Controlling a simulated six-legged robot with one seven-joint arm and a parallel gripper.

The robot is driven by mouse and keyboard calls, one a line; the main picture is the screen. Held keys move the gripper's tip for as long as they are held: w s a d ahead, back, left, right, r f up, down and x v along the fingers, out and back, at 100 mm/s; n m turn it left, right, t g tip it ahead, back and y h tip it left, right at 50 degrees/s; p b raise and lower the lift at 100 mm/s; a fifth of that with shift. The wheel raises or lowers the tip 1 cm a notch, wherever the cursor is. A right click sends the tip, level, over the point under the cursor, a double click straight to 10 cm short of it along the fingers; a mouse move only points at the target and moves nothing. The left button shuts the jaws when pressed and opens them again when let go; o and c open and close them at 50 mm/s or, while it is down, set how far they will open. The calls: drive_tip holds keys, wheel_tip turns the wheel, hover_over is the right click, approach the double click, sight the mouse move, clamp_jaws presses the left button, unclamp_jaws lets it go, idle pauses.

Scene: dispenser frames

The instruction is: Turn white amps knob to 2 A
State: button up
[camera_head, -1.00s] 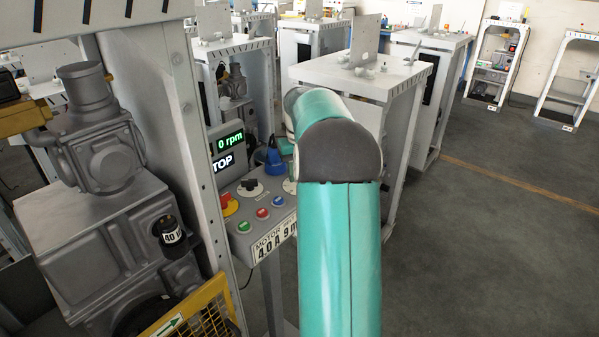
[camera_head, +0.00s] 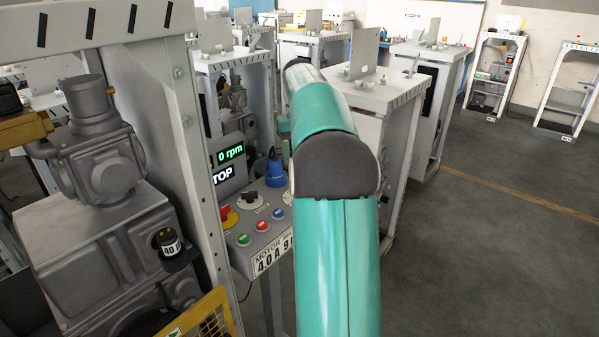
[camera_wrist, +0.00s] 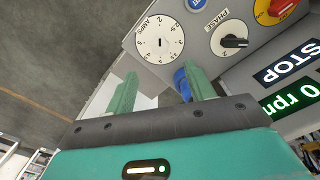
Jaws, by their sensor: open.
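The white amps knob (camera_wrist: 160,38) is a round dial with dark numbers around its rim and a small dark slot at its centre. It lies on a grey panel in the wrist view. In the head view only its left part (camera_head: 287,198) shows, beside my arm. My gripper (camera_wrist: 162,70) is open and empty. Its two green fingers point towards the panel on the knob's lower side in the wrist view, apart from the knob as far as I can tell. Which number the dial is set to is too small to read surely.
A black phase knob (camera_wrist: 233,42) and a red knob on yellow (camera_wrist: 277,8) sit beside the dial. A blue object (camera_wrist: 182,84) is near the right finger. The displays read STOP (camera_wrist: 288,66) and 0 rpm (camera_wrist: 292,99). A metal frame post (camera_head: 180,140) stands left of the panel.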

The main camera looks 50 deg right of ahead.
wheel_tip(320, 180, up, 4)
drive_tip(key=shift+f, duration=0.1)
idle(0.7)
